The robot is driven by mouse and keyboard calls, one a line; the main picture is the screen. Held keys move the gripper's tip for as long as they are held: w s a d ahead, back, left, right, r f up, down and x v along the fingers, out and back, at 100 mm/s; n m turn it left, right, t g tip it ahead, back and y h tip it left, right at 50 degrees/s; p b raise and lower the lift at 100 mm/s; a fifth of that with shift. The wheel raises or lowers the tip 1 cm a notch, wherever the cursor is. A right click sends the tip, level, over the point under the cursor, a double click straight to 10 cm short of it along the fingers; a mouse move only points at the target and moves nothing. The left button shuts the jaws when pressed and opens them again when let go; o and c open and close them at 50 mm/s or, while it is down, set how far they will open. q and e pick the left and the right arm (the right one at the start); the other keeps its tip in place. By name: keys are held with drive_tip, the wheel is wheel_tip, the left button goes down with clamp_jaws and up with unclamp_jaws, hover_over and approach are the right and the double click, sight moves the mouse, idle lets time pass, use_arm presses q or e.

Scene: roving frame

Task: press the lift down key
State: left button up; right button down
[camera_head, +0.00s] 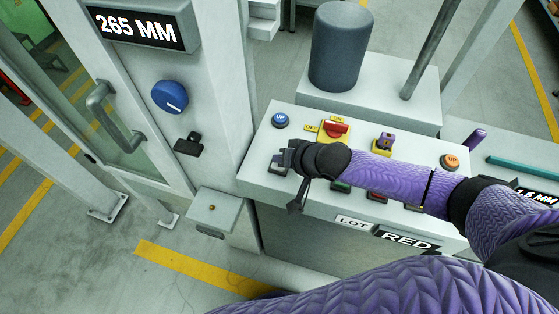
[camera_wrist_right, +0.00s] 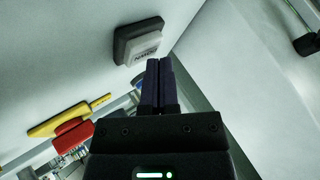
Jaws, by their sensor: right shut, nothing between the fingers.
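My right gripper (camera_head: 286,158) is over the left end of the grey control panel (camera_head: 254,170), shut and empty. A grey key in a dark surround (camera_head: 275,168) lies by its fingertips, partly hidden. In the right wrist view the shut fingers (camera_wrist_right: 159,66) point at a grey key with a dark surround (camera_wrist_right: 145,42), just beyond the tips. My left gripper is not in view.
A red rotary switch on a yellow plate (camera_head: 335,128), a yellow key switch (camera_head: 383,141) and an orange UP button (camera_head: 451,162) stand on the panel. My right forearm covers several other buttons. A display reading 265 MM (camera_head: 140,28) and blue knob (camera_head: 170,96) are left.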

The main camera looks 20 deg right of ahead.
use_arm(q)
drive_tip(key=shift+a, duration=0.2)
use_arm(e)
drive_tip(key=shift+f, duration=0.15)
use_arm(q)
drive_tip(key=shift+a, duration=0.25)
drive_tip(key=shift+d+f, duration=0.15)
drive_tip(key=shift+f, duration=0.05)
use_arm(e)
drive_tip(key=shift+f, duration=0.25)
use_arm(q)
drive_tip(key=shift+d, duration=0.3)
use_arm(e)
drive_tip(key=shift+r+p, duration=0.75)
drive_tip(key=shift+r, duration=0.1)
wheel_tip(320, 180, up, 5)
drive_tip(key=p, duration=0.5)
drive_tip(key=shift+r, duration=0.1)
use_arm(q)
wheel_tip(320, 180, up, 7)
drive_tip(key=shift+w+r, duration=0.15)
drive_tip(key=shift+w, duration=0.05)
